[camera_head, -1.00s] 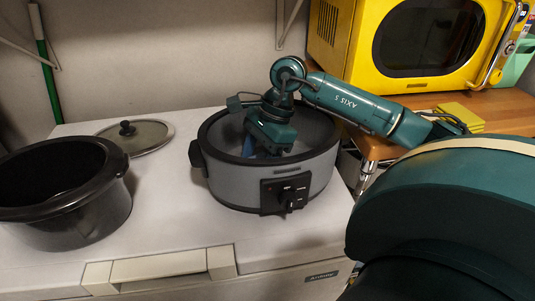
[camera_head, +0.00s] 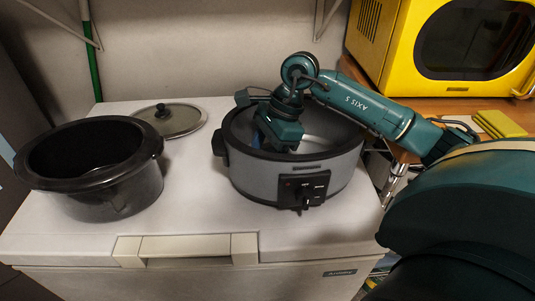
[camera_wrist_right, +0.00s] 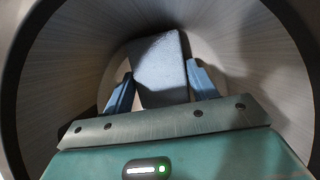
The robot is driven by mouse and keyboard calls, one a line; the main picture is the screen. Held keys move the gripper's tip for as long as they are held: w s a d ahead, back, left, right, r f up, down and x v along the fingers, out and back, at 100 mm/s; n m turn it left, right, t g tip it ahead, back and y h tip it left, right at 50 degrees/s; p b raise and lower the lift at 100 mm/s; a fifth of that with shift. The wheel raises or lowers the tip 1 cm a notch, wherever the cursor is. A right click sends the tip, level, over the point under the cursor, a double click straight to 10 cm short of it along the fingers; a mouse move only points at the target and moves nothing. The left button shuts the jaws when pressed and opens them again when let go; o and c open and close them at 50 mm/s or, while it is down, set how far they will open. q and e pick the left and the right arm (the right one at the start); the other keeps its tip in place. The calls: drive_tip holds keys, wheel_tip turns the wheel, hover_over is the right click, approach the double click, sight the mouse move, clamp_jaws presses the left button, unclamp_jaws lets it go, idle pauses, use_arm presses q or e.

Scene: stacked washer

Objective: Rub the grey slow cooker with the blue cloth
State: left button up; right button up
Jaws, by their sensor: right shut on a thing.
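The grey slow cooker (camera_head: 264,178) stands on the white chest top, with a dark rim, a side handle and a front control knob. It is open, and my right gripper (camera_head: 276,145) reaches down inside it, near its left inner wall. In the right wrist view the blue cloth (camera_wrist_right: 160,70), a pale blue-grey folded block, sits between the two blue fingers of my right gripper (camera_wrist_right: 161,82), which is shut on it. The cooker's brushed inner wall (camera_wrist_right: 75,75) surrounds them. I cannot tell whether the cloth touches it. My left gripper is out of view.
A black pot (camera_head: 112,190) stands left of the cooker, and a glass lid (camera_head: 180,124) lies behind it. A yellow microwave (camera_head: 390,40) and yellow sponges (camera_head: 500,123) are on the wooden table at right. The chest's front top is clear.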

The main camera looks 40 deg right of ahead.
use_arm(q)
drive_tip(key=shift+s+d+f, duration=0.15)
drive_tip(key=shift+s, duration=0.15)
use_arm(e)
drive_tip(key=shift+r, duration=0.1)
drive_tip(key=shift+r+p, duration=0.35)
drive_tip(key=shift+r, duration=0.15)
wheel_tip(320, 180, up, 3)
drive_tip(key=shift+r+p, duration=0.2)
drive_tip(key=shift+p, duration=0.9)
drive_tip(key=shift+r+p, duration=0.55)
drive_tip(key=shift+r, duration=0.35)
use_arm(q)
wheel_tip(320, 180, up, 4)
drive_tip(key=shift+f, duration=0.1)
use_arm(e)
drive_tip(key=shift+f, duration=0.1)
drive_tip(key=shift+r+p, duration=0.95)
drive_tip(key=shift+r, duration=0.6)
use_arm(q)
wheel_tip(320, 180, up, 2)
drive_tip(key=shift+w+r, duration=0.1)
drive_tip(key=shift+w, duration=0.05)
